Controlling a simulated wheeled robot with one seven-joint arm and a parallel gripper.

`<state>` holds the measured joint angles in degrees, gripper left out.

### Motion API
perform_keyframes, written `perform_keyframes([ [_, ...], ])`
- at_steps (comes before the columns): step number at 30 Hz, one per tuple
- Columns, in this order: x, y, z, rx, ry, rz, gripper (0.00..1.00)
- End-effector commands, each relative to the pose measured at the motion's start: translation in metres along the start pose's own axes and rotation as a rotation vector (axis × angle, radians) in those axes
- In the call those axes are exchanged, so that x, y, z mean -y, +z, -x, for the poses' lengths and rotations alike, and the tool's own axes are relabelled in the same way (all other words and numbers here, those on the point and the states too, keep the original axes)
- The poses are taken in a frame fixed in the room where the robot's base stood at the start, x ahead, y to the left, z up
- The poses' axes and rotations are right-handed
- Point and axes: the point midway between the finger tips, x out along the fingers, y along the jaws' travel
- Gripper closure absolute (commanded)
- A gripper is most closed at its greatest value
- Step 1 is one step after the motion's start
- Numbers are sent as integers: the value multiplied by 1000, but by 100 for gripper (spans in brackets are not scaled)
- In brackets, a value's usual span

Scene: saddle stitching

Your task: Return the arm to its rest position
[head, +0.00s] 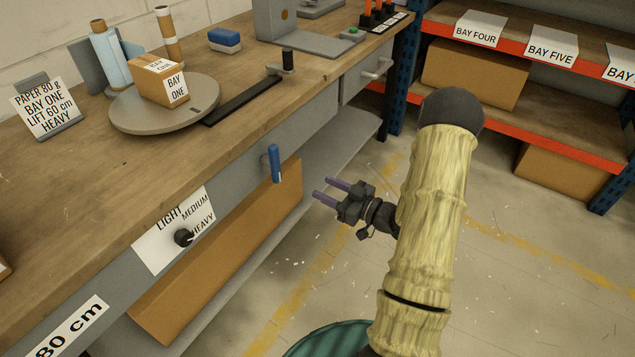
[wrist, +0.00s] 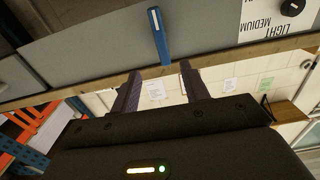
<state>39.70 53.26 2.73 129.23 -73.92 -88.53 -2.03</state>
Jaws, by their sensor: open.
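My gripper (head: 330,192) is in front of the workbench's front face, to the right of the blue lever (head: 274,163). Its two purple fingers are apart with nothing between them, and they point left toward the bench. In the wrist view my gripper (wrist: 158,82) shows both fingers spread, with the blue lever (wrist: 159,36) beyond and between them. A visible gap separates the fingers from the lever in the head view. My arm extends over the floor at the right of the bench.
The workbench (head: 60,195) carries a round turntable (head: 135,118) with a BAY ONE box (head: 165,85). A LIGHT/MEDIUM/HEAVY dial (head: 183,237) is on its front. Shelving (head: 525,45) with bay signs stands back right. Floor (head: 540,290) is open at right.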

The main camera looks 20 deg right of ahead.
Motion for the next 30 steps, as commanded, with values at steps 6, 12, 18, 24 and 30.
perform_keyframes([
  [6,0,0,1,0,0,0,55],
  [12,0,0,1,0,0,0,55],
  [18,0,0,-5,38,10,13,55],
  [24,-4,1,-25,244,82,69,55],
  [30,-5,-2,-32,504,209,100,55],
])
